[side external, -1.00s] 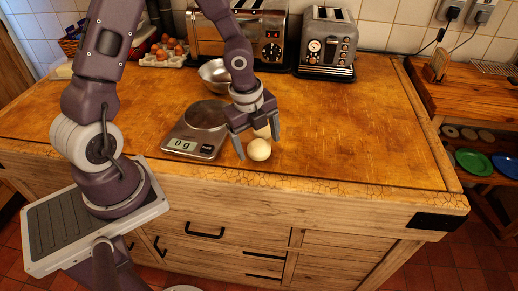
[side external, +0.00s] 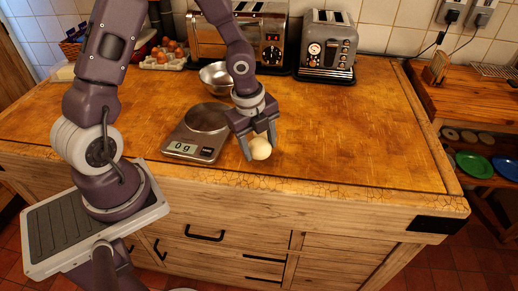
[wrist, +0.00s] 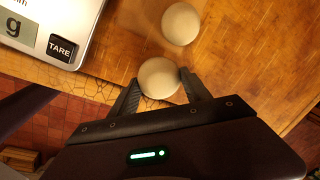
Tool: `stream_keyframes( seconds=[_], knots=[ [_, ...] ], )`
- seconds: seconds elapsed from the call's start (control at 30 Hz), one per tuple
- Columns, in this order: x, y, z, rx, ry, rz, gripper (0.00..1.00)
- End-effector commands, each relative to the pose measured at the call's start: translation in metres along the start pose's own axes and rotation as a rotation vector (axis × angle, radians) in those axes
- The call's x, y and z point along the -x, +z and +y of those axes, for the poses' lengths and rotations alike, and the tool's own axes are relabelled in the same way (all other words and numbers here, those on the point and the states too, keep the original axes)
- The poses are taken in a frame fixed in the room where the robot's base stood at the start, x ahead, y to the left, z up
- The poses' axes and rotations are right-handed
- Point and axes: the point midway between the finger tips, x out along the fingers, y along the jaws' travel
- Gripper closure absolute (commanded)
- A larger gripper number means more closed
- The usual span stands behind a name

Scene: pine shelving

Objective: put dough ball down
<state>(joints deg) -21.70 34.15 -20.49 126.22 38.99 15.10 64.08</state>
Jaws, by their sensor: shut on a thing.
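A pale round dough ball (side external: 260,149) is between the two fingers of my gripper (side external: 260,153), near the front edge of the wooden counter. In the wrist view the fingers of my gripper (wrist: 160,79) press on both sides of this dough ball (wrist: 158,77). It appears at counter level; I cannot tell whether it touches the wood. A second dough ball (wrist: 180,24) lies on the counter just beyond it, apart from the fingers. In the side view that second ball is mostly hidden behind my gripper and the held ball.
A kitchen scale (side external: 195,150) reading 0 g stands left of my gripper; its corner with the TARE button (wrist: 62,47) shows in the wrist view. A metal bowl (side external: 213,75) and toasters (side external: 328,50) stand behind. The counter (side external: 360,130) to the right is clear.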

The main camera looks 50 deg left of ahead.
Motion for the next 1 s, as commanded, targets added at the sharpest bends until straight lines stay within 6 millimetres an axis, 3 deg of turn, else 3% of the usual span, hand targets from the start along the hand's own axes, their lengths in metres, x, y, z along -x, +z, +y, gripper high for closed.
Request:
stream_keyframes(
  seconds=[0.2, 0.33, 0.43, 0.57, 0.8, 0.9, 1.0],
  knots=[
    [0.054, 0.002, -0.010, 0.005, -0.007, -0.004, 0.61],
    [0.077, 0.003, -0.013, 0.007, -0.004, -0.004, 0.61],
    [0.085, 0.015, -0.015, 0.054, 0.000, -0.012, 0.61],
    [0.091, 0.057, -0.014, 0.208, 0.006, -0.040, 0.61],
    [0.108, 0.161, 0.009, 0.593, 0.006, -0.105, 0.61],
    [0.115, 0.191, 0.022, 0.709, 0.002, -0.122, 0.61],
    [0.116, 0.205, 0.030, 0.768, 0.001, -0.129, 0.61]
  ],
)
